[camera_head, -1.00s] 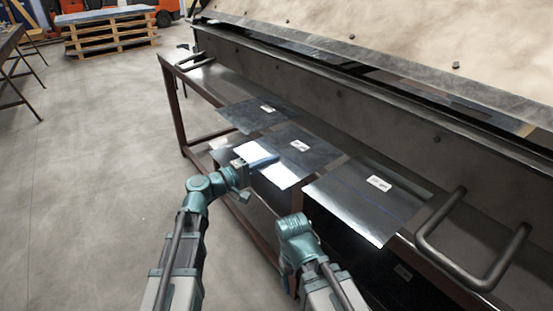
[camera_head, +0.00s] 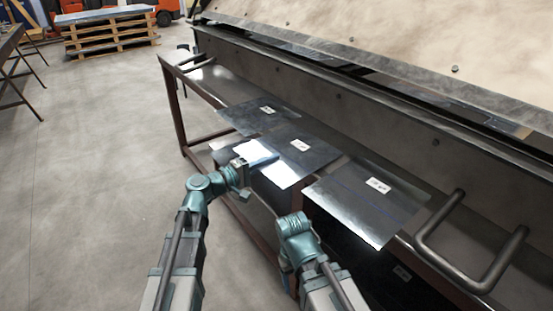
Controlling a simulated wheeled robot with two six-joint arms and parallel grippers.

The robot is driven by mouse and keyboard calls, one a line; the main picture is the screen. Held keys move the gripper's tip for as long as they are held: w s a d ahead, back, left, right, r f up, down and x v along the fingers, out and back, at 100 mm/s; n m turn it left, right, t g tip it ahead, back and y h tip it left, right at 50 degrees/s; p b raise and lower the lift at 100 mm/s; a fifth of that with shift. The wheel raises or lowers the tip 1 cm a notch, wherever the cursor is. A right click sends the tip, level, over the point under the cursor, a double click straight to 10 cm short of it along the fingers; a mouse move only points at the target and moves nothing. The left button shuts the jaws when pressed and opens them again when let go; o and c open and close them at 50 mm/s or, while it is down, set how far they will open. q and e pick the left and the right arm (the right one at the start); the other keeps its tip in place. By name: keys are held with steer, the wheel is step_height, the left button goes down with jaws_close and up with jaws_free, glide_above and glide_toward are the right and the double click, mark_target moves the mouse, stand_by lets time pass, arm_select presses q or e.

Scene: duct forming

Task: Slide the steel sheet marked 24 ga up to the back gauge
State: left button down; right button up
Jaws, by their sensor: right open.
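Three flat steel sheets lie in a row on the machine's front table: a far one (camera_head: 245,117), a middle one (camera_head: 312,158) and a near one (camera_head: 345,209). Each has a small white label, too small to read, so I cannot tell which is marked 24 ga. My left gripper (camera_head: 247,166) is at the front-left edge of the middle sheet; whether its jaws are open or touch the sheet is unclear. My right gripper (camera_head: 292,240) is open, lower, in front of the table and short of the near sheet; its fingers are hard to make out. The back gauge is not clearly visible.
The machine's long beam (camera_head: 300,92) runs behind the sheets. A bent bar handle (camera_head: 425,238) sticks out at the right, near the near sheet; another (camera_head: 195,63) is at the table's far end. Pallets (camera_head: 110,35) stand far back left.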

arm_select(q)
steer(key=v, duration=2)
steer(key=shift+r, duration=0.2)
